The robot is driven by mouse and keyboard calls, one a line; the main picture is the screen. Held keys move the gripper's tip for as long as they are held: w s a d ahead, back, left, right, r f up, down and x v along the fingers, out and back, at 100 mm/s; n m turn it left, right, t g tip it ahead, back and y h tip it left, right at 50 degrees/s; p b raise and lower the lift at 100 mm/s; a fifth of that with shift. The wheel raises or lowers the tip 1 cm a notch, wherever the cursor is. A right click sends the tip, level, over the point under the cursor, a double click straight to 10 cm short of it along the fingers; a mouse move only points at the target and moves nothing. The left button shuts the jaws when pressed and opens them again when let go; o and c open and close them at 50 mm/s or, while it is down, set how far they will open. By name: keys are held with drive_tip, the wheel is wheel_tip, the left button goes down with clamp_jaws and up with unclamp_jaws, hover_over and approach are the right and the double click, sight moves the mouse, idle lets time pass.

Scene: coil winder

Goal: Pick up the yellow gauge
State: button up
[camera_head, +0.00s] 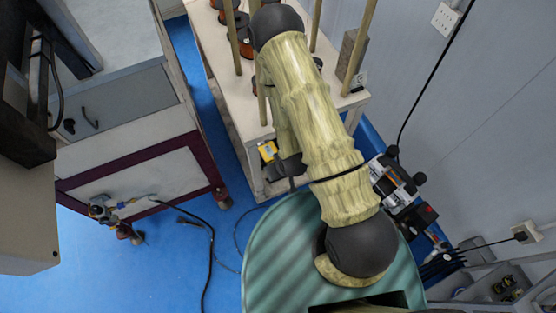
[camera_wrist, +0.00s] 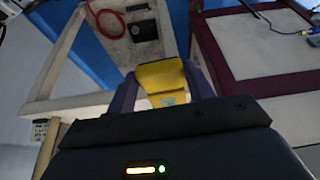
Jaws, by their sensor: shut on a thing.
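The yellow gauge (camera_wrist: 163,80) is a small boxy yellow thing with a pale patch on its lower face. In the wrist view it sits between the two fingers of my gripper (camera_wrist: 165,92), which is shut on it. My arm hides part of the table behind. The gauge appears held clear in front of the table edge; its exact height I cannot tell.
A white table (camera_head: 215,50) carries several dark and copper spools (camera_head: 240,35) and wooden posts. A maroon-edged cabinet (camera_head: 140,165) stands left, with a cable (camera_head: 210,250) on the blue floor. In the wrist view a red cable (camera_wrist: 105,22) and black box (camera_wrist: 143,30) lie on a pale surface.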

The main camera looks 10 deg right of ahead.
idle(0.6)
drive_tip(key=w+d+r+m+h, duration=0.1)
drive_tip(key=w+d+r+m, duration=0.3)
drive_tip(key=w+d, duration=0.5)
drive_tip(key=w, duration=0.3)
drive_tip(key=shift+w+r+h, duration=0.25)
drive_tip(key=shift+w+h, duration=0.05)
drive_tip(key=shift+w+d, duration=0.1)
drive_tip(key=shift+d, duration=0.1)
